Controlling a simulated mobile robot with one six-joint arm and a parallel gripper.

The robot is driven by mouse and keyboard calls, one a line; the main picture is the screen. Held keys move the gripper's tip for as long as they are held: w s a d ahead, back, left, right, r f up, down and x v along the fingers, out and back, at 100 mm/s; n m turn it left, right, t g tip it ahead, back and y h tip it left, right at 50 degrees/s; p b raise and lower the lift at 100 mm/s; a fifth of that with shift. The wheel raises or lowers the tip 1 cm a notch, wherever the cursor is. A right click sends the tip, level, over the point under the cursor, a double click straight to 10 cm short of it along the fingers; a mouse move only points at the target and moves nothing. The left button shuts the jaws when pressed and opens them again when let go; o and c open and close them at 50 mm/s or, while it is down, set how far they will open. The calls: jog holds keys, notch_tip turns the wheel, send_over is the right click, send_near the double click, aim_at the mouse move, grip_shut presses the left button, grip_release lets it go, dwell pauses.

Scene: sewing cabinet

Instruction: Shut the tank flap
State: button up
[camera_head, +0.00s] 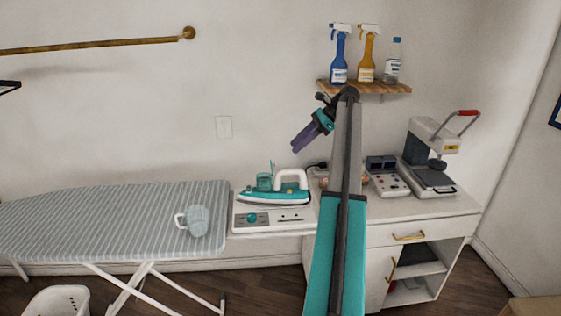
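A white and teal iron (275,194) rests on a white base unit (252,218) with a teal knob, to the right of the ironing board. A small teal tank (264,182) shows at the iron's left part. A thin teal piece, which looks like the tank flap (272,168), stands upright at the tank, so the flap appears open. My gripper (295,146), with purple fingers, is in the air above and to the right of the tank, apart from it. It points down and left. Its fingers look close together, but any gap is too small to make out.
A striped ironing board (110,215) carries a pale mug (198,221). A white cabinet (440,212) holds a control box (390,185) and a heat press (432,160). A wall shelf (385,88) with several bottles is above. My arm hides part of the cabinet top.

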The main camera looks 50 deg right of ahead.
jog(key=p+x, duration=0.2)
jog(key=x, duration=0.7)
jog(key=shift+f, duration=0.15)
jog(key=shift+a, duration=0.1)
grip_shut()
